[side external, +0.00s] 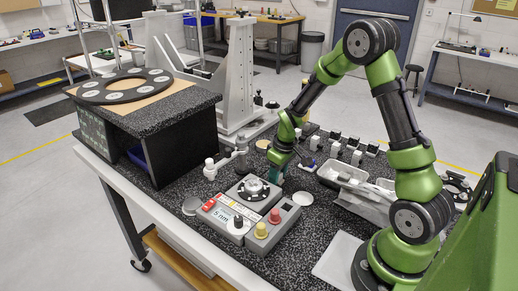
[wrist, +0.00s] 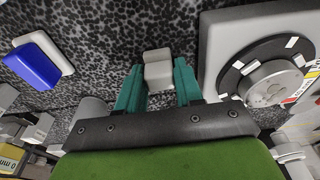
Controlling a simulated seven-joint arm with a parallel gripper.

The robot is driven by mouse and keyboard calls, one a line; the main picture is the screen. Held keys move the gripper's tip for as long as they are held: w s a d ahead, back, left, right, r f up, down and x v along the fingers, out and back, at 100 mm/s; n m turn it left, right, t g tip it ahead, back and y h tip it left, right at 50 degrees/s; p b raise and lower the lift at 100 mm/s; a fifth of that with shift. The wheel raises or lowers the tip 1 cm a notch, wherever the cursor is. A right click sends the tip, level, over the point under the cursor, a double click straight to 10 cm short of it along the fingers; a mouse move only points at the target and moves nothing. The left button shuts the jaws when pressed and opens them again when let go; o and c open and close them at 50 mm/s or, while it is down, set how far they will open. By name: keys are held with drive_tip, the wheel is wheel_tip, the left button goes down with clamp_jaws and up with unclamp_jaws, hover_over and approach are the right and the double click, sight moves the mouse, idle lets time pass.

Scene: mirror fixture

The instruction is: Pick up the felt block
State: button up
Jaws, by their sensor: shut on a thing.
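My gripper (wrist: 158,82) has two teal fingers, shut on a small pale grey-white block (wrist: 158,68) that sits between the fingertips in the wrist view. This block looks like the felt block, but its material cannot be made out. In the side external view my gripper (side external: 276,176) points down close to the dark speckled worktop, just behind the grey box with the round dial. There the held block is too small and covered to tell. Whether it touches the worktop is not clear.
A blue-and-white block (wrist: 38,62) lies left of my gripper in the wrist view. A grey plate with a round dial (wrist: 265,75) stands close on the right. Metal trays (side external: 342,174) and several small white-and-black parts lie right of my gripper in the side view.

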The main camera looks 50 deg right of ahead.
drive_tip(key=shift+r, duration=0.1)
wheel_tip(320, 180, up, 10)
drive_tip(key=shift+f, duration=0.1)
idle(0.3)
